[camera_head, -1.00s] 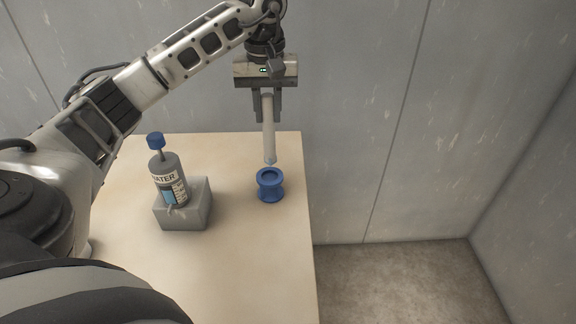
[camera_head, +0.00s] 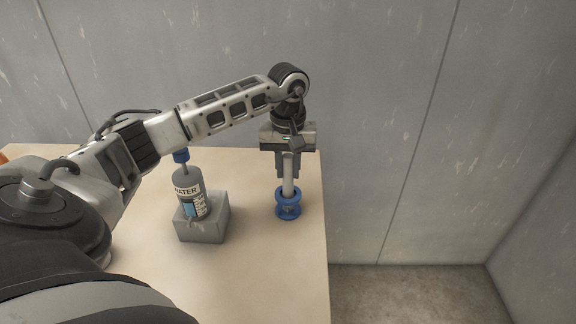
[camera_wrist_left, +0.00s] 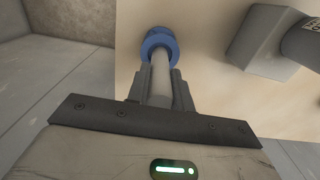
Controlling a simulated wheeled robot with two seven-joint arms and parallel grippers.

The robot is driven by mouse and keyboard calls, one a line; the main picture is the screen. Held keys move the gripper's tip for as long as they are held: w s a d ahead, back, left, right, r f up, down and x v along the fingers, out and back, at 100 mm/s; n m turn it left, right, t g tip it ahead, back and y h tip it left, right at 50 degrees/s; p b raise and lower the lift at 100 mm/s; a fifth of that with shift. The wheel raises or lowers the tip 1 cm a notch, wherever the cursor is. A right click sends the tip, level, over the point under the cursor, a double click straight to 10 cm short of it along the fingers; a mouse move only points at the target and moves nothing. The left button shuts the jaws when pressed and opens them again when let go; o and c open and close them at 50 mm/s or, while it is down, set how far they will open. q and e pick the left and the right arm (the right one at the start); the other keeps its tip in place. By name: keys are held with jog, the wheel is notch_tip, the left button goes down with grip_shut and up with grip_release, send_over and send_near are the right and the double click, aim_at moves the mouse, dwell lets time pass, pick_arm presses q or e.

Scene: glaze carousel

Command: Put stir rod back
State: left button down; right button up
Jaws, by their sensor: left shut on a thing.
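The stir rod (camera_head: 288,185) is a pale grey rod, held upright. Its lower end is down in the opening of the blue holder (camera_head: 288,212), a spool-shaped stand on the table near its right edge. My left gripper (camera_head: 288,174) is shut on the stir rod, right above the holder. In the left wrist view the rod (camera_wrist_left: 161,66) runs from between the fingers into the blue holder (camera_wrist_left: 158,38). The rod's tip is hidden inside the holder. My right gripper is not in view.
A grey bottle labelled WATER (camera_head: 188,196) with a blue cap stands in a grey block (camera_head: 204,224) left of the holder. The wooden table (camera_head: 262,270) is clear in front. Its right edge is close to the holder, and a grey wall stands behind.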

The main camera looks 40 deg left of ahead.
pick_arm(q)
jog(key=c, duration=1.2)
grip_release()
jog(key=shift+f, duration=0.1)
jog(key=shift+c, duration=0.2)
jog(key=shift+r, duration=0.65)
notch_tip(320, 180, up, 10)
jog(key=shift+f, duration=0.1)
jog(key=shift+r, duration=0.65)
jog(key=shift+f, duration=0.1)
